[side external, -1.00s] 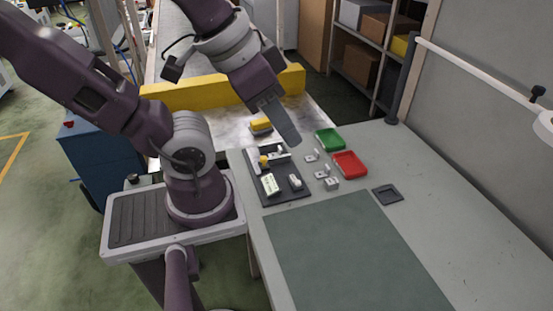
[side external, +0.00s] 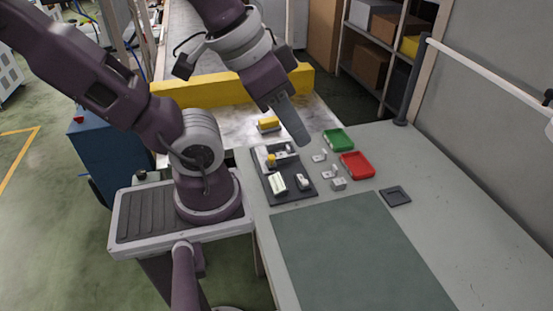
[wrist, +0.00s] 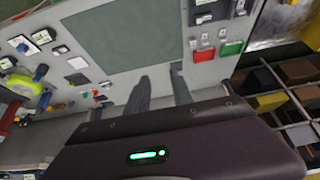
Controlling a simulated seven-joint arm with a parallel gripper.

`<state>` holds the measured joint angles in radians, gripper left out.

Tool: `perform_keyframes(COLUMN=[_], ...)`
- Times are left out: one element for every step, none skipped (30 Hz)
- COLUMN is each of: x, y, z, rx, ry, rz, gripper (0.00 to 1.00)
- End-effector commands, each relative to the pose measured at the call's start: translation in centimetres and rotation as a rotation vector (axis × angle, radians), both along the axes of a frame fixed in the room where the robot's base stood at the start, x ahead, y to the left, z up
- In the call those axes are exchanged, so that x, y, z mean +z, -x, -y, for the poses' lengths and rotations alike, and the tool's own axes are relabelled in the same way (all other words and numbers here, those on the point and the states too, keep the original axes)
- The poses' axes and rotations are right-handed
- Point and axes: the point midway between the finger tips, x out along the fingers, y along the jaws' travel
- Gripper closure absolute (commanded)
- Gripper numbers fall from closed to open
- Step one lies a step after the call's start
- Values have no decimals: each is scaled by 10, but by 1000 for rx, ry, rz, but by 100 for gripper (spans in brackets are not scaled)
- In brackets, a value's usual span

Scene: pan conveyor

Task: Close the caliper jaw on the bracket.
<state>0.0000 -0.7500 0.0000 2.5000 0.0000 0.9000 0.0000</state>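A dark tray (side external: 292,195) on the workbench holds a small grey device with a yellow part (side external: 271,160), which looks like the caliper; its jaw is too small to make out. A pale block with a display (side external: 277,184) and a small whitish piece (side external: 303,182) lie on the same tray. Several small grey metal pieces, bracket-like, lie right of the tray, one of them here (side external: 338,184). I cannot tell whether a bracket sits in the caliper. My gripper (side external: 301,140) hangs above the bench near the tray. In the wrist view its two fingers (wrist: 160,88) are apart, with nothing between them.
A green bin (side external: 338,140) and a red bin (side external: 357,164) stand right of the metal pieces. A small dark square holder (side external: 395,197) lies farther right. A yellow barrier (side external: 225,91) stands behind. The green-grey mat (side external: 355,250) in front is clear.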

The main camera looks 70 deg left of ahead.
Motion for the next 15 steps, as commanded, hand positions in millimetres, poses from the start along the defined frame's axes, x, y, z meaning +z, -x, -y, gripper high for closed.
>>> perform_keyframes(x=[0,0,0,0,-1,-5,-9,-15,-25,-33,-42,-55,-64,-73,-85], y=[0,0,0,0,0,-2,-3,-4,-7,-9,-11,-15,-17,-20,-24], z=[0,0,0,0,0,-2,-3,-6,-10,-13,-18,-24,-28,-33,-39], rx=[0,0,0,0,-4,-16,-31,-51,-90,-127,-167,-226,-271,-318,-384], ry=[0,0,0,-1,-5,-21,-40,-67,-115,-160,-209,-277,-330,-382,-454], rz=[0,0,0,-2,-10,-39,-74,-123,-204,-274,-348,-445,-515,-584,-672], gripper=[72,72,74,80,86,94,99,100,100,100,100,100,100,100,100])
